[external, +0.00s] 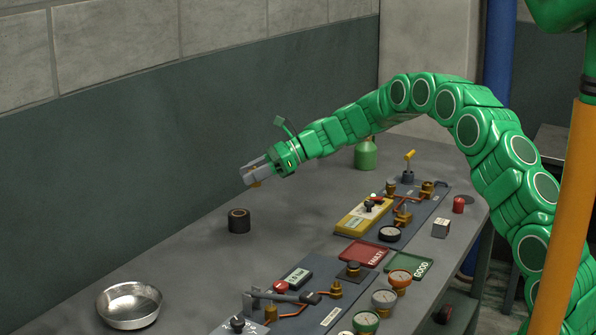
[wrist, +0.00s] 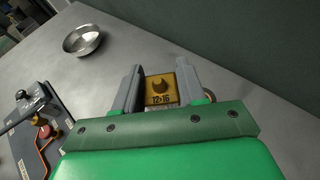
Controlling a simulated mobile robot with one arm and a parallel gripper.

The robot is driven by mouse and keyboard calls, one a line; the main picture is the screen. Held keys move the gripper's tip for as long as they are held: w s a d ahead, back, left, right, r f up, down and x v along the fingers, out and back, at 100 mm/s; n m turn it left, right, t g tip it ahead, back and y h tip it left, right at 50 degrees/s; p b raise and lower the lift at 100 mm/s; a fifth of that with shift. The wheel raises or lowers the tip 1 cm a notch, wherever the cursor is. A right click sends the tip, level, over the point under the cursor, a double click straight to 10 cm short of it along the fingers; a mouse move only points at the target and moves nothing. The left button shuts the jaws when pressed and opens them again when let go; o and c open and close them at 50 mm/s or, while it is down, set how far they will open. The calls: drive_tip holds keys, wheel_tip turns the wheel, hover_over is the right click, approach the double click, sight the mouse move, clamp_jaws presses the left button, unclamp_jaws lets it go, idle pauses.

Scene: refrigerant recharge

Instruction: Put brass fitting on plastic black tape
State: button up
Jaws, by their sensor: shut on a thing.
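The brass fitting (wrist: 162,88) is between the two fingers of my gripper (wrist: 161,87), with "12-16" marked on its face in the wrist view. In the external view my gripper (external: 254,175) is shut on the brass fitting (external: 254,183), held above the table. The plastic black tape (external: 239,221) is a dark roll lying on the table, below and slightly left of my gripper. The fitting and the tape are apart. In the wrist view the tape is mostly or wholly hidden behind my gripper.
A metal bowl (external: 129,304) stands at the front left. A green bottle (external: 366,154) stands at the back. The table around the tape is clear.

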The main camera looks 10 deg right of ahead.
hover_over(236, 214)
drive_tip(key=shift+s+f, duration=0.15)
drive_tip(key=shift+f, duration=4.85)
drive_tip(key=shift+a+f, duration=0.1)
drive_tip(key=shift+f, duration=0.05)
drive_tip(key=o, duration=1.1)
drive_tip(key=shift+d+r, duration=0.2)
drive_tip(key=shift+r, duration=0.05)
drive_tip(key=v, duration=1.1)
drive_tip(key=shift+d+r, duration=0.15)
drive_tip(key=shift+d, duration=0.15)
drive_tip(key=shift+r, duration=0.1)
